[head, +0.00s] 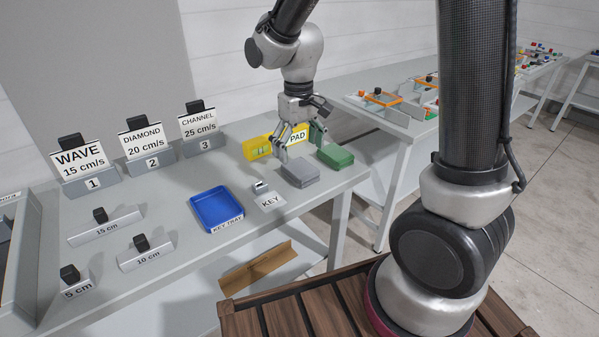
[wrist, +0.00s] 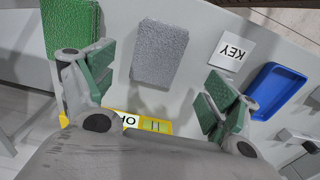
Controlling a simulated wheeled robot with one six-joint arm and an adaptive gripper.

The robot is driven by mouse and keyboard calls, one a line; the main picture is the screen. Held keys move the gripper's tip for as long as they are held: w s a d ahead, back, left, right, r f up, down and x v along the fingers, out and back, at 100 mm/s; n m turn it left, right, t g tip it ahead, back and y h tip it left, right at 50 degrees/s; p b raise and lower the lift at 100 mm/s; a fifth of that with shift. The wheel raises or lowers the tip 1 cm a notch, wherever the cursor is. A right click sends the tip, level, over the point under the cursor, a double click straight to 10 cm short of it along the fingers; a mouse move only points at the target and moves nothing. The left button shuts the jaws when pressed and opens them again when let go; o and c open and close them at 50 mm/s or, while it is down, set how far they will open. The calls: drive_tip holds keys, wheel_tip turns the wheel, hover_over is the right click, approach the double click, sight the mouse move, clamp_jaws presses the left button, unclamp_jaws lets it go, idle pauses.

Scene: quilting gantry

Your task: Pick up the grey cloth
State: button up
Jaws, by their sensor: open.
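The grey cloth (head: 300,174) is a folded, flat grey block near the right end of the workbench. In the wrist view the grey cloth (wrist: 159,52) lies ahead of my gripper, between the lines of its two fingers. My gripper (head: 299,144) is open and empty, with green pads on its fingers. It hangs over the bench just behind the cloth in the head view. In the wrist view my gripper (wrist: 158,88) has its fingers spread wider than the cloth. I see no contact with the cloth.
A green folded block (head: 336,156) lies close beside the cloth. A yellow holder (head: 257,148) with a PAD label stands behind. A KEY card (head: 270,202) and a blue key tray (head: 216,208) are to the left. The bench's front edge is near the cloth.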

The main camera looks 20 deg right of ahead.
sight(300, 167)
wheel_tip(300, 167, down, 7)
drive_tip(key=shift+w+d+r, duration=0.1)
drive_tip(key=shift+d+r, duration=0.05)
drive_tip(key=shift+r, duration=0.05)
drive_tip(key=c, duration=1)
